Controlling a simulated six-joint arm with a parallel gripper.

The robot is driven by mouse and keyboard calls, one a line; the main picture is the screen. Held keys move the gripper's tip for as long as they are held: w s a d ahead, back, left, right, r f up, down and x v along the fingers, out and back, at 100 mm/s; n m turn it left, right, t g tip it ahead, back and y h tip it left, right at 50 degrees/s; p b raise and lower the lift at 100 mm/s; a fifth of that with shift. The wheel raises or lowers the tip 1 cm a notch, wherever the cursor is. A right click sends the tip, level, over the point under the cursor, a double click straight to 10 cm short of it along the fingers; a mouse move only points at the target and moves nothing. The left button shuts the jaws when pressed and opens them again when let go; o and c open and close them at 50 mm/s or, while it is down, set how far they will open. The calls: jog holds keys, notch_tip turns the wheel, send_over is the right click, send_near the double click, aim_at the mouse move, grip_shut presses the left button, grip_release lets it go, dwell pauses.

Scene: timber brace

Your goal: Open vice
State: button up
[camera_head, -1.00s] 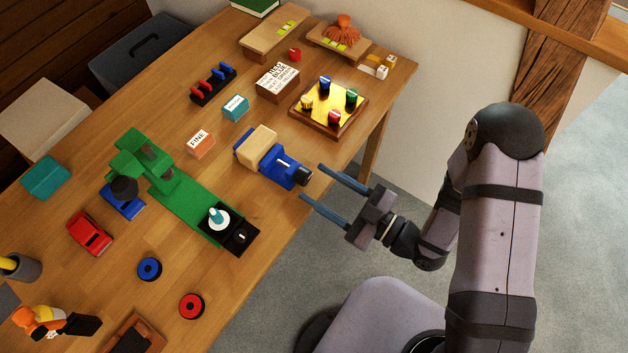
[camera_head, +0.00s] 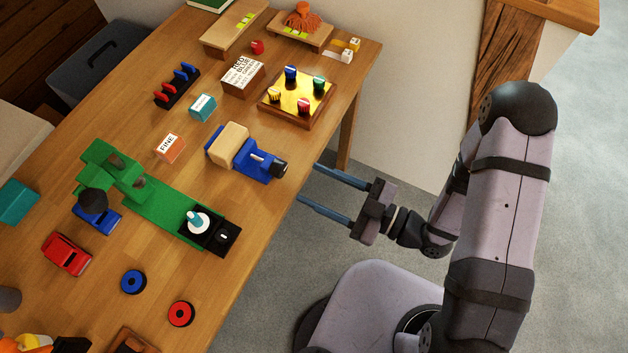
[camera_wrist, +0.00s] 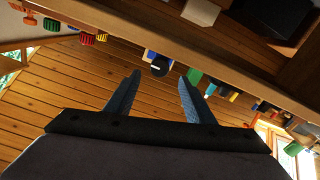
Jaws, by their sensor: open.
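The vice (camera_head: 258,166) is blue with a dark round knob (camera_head: 278,169) at its front end, near the table's edge. A pale wooden block (camera_head: 228,144) sits at its back, and I cannot tell whether it is gripped. In the wrist view the vice's dark knob (camera_wrist: 159,68) shows ahead, between and beyond my fingertips. My gripper (camera_head: 307,182) is open and empty, with two blue-grey fingers. It is off the table's edge, just in front of the knob and apart from it.
The wooden table (camera_head: 215,280) holds a green machine (camera_head: 165,210) left of the vice and a yellow board with coloured knobs (camera_head: 297,95) behind it. A FINE box (camera_head: 169,148) and red car (camera_head: 66,254) also stand there.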

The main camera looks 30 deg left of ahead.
aim_at(284, 171)
jog(key=shift+d+p, duration=0.15)
jog(key=shift+p, duration=0.15)
jog(key=shift+f, duration=0.15)
jog(key=shift+a+p, duration=0.8)
jog(key=shift+a, duration=2.8)
